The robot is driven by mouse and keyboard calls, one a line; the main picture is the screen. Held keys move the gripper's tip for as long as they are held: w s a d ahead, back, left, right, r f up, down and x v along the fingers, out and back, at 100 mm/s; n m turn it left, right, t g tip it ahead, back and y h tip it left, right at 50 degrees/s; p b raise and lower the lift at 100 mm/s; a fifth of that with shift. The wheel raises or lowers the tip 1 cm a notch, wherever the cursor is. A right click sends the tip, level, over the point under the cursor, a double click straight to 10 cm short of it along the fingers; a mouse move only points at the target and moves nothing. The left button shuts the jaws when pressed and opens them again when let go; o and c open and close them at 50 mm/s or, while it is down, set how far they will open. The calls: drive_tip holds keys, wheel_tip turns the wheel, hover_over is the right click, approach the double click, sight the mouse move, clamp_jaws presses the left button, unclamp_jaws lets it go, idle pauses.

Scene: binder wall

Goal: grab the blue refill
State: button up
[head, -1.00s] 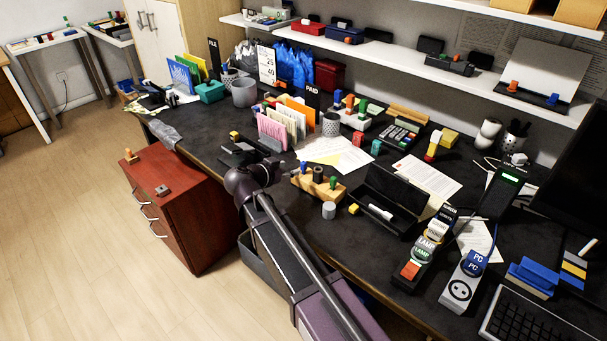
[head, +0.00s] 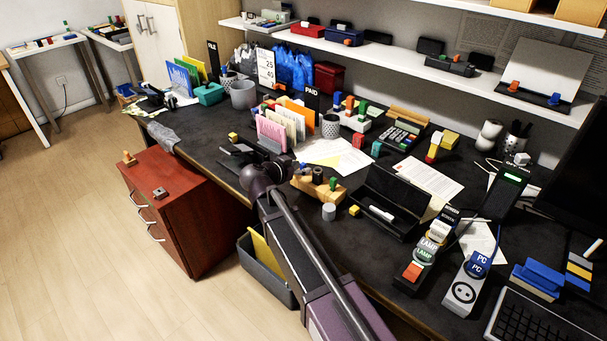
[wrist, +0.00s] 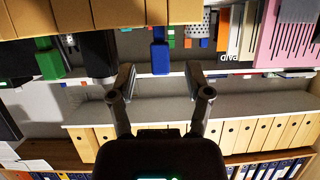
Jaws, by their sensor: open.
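The blue refill (wrist: 160,55) shows in the wrist view as an upright blue piece at the wooden block (wrist: 200,10), with a green piece (wrist: 48,62) and a black piece (wrist: 97,55) to its left. My gripper (wrist: 160,76) is open and empty. Its two fingertips stand apart on either side of the blue refill's line, and the refill's near end lies about level with the tips. I cannot tell the exact depth between them. In the head view the wooden block (head: 318,190) is beside my wrist, and I cannot make out the blue refill there.
A pink file holder (head: 270,132) stands behind the block. A grey cylinder (head: 328,212), a yellow cube (head: 354,210) and an open black case (head: 385,205) are to its right. A red cabinet (head: 170,210) and a grey bin (head: 268,270) are below the desk edge.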

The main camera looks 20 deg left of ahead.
drive_tip(key=shift+b+x, duration=0.3)
drive_tip(key=shift+x, duration=0.9)
drive_tip(key=shift+c, duration=0.2)
drive_tip(key=c, duration=0.8)
